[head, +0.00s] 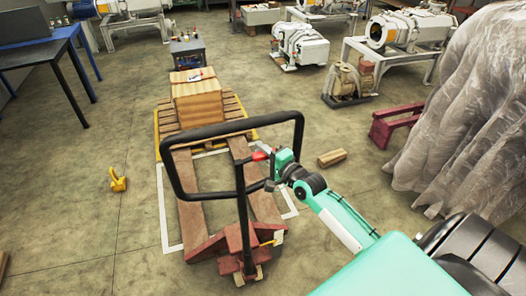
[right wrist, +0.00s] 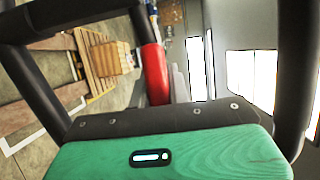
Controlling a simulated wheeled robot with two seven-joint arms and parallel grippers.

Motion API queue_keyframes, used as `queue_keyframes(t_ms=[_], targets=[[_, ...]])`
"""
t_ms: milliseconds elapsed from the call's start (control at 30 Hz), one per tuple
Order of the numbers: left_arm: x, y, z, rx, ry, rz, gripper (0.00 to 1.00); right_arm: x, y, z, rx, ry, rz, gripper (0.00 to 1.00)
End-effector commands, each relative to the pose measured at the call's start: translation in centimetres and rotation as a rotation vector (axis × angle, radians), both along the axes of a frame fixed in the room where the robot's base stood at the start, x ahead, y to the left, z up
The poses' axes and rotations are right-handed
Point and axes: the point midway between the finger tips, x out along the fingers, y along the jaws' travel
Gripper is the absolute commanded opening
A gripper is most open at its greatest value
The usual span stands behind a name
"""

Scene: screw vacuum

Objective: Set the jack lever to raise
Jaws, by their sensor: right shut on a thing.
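The pallet jack has a black loop handle (head: 233,129) on an upright shaft, with a red body (head: 240,240) below. The red jack lever (head: 259,156) sticks out to the right of the shaft inside the loop. It also shows as a red grip in the right wrist view (right wrist: 155,72). My right gripper (head: 270,163) is at the lever's outer end, shut on it; the fingers are mostly hidden. Which setting the lever is in cannot be told. My left gripper is not in view.
A yellow-edged pallet (head: 157,137) with a wooden crate (head: 198,102) lies at the forks' far end. A wood block (head: 332,158) is right of my gripper. A yellow item (head: 118,180) lies left. Plastic-wrapped equipment (head: 455,120) stands right. Floor left of the jack is mostly clear.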

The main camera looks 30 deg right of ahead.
Motion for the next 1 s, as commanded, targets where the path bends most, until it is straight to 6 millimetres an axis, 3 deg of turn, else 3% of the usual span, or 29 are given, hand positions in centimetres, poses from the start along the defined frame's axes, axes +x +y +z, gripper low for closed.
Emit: queue_keyframes(t_ms=[167,500,967,1000], targets=[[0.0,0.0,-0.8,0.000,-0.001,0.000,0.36,0.0,0.0,-0.7,0.034,-0.008,0.000,0.00],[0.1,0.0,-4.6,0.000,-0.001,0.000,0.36,0.0,0.0,-2.8,0.267,-0.064,0.000,0.00],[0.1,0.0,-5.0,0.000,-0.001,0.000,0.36,0.0,0.0,-2.9,0.324,-0.075,0.000,0.00],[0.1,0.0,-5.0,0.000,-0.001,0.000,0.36,0.0,0.0,-2.9,0.324,-0.075,0.000,0.22]])
